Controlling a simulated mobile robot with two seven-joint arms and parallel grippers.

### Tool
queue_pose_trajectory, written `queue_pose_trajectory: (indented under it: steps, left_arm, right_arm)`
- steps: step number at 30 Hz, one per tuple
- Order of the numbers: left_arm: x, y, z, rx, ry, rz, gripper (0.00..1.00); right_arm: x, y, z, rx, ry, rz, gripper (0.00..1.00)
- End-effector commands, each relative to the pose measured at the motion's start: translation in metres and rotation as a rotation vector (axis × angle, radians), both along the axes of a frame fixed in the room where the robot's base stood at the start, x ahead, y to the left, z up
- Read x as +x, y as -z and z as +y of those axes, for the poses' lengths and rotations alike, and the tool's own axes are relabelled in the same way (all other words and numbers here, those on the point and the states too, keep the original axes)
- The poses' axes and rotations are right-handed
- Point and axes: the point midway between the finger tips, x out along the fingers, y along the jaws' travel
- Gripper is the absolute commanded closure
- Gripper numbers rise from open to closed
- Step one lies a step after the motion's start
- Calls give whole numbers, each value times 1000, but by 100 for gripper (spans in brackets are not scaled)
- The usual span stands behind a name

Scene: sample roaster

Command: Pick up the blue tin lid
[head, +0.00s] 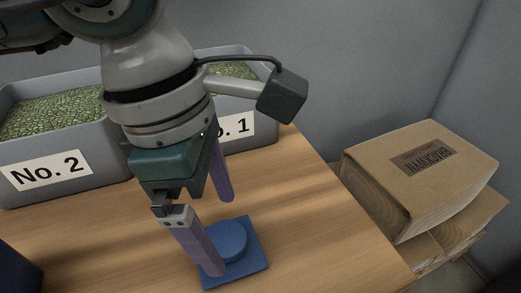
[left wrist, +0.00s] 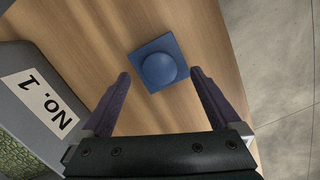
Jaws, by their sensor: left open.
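The blue tin lid (head: 226,240) is a round, low blue disc lying on a square blue mat (head: 254,264) on the wooden table. It also shows in the left wrist view (left wrist: 159,69), with the mat (left wrist: 142,57) around it. My left gripper (head: 221,236) is open and empty, its two purple fingers pointing down at the lid. In the head view one finger covers the lid's left part. In the left wrist view the lid lies beyond and between the fingertips (left wrist: 160,74). My right gripper does not show.
Grey bins labelled No. 2 (head: 93,178) and No. 1 (head: 272,112), holding green beans, stand at the table's back. Brown paper sacks (head: 400,165) are stacked beyond the right table edge. A dark blue object (head: 15,272) is at the lower left. Bare table (head: 320,220) lies right of the mat.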

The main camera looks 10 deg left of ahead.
Motion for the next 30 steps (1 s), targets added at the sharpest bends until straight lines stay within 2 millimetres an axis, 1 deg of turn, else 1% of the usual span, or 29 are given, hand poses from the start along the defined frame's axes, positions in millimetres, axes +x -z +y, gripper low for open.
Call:
queue_pose_trajectory:
  steps: [3, 6, 9, 15, 30]
  left_arm:
    - [-1, 21, 1, 1, -1, 6, 3]
    - [0, 33, -2, -1, 0, 3, 3]
    - [0, 37, -2, -1, 0, 2, 3]
    - [1, 37, -2, -2, 0, 2, 4]
    - [1, 36, -3, -2, 0, 2, 60]
  right_arm:
    - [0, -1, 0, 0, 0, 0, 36]
    - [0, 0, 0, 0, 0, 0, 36]
    - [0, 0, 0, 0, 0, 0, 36]
    - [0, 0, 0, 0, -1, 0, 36]
    - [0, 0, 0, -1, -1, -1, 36]
